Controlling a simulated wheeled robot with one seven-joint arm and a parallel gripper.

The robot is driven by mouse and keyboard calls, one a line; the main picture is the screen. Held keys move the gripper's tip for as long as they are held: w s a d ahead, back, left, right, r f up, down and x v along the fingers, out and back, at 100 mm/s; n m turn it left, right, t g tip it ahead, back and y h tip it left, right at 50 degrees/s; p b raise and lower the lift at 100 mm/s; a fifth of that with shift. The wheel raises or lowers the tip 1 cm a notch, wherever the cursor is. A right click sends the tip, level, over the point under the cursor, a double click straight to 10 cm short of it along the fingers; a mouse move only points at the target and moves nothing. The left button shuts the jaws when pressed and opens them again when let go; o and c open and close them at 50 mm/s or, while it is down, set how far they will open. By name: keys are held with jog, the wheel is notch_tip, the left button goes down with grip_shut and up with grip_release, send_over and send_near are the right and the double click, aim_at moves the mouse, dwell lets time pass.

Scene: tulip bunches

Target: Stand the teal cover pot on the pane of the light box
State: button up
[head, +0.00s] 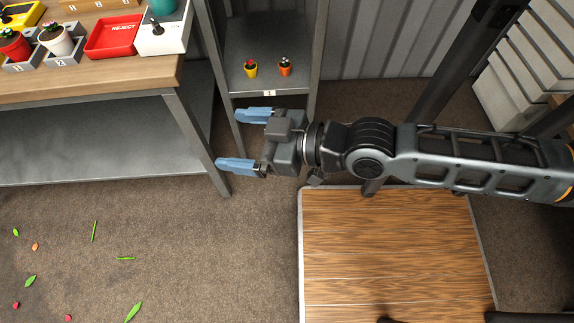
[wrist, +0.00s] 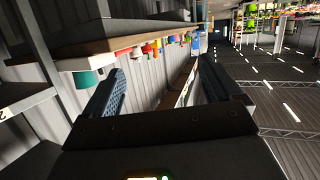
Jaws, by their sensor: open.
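The teal cover pot (head: 162,5) is at the top edge of the head view, cut off by the frame, at the back of the bench by a white box (head: 176,40). A teal shape that looks like the same pot (wrist: 84,78) shows in the wrist view, which appears upside down. The white box may be the light box; I cannot make out its pane clearly. A small dark object (head: 156,27) shows at it. My gripper (head: 244,141) is open and empty, blue fingers pointing left, to the right of the bench and in front of the shelf unit.
The wooden bench (head: 120,83) also holds a red REJECT tray (head: 112,37), a red cactus pot (head: 14,46) and a white one (head: 57,40). The shelf (head: 270,92) bears two small potted plants. A wooden platform (head: 395,250) lies below my arm. Scattered leaves and petals lie on the floor.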

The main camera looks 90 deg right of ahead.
jog(key=s+a+r+n+y, duration=0.2)
jog(key=s+a+r+y, duration=0.1)
jog(key=s+a, duration=0.4)
jog(key=shift+s+a+r+y, duration=0.25)
jog(key=shift+a+r+y, duration=0.05)
jog(key=shift+a+r, duration=0.45)
jog(key=shift+c, duration=0.2)
dwell(0.9)
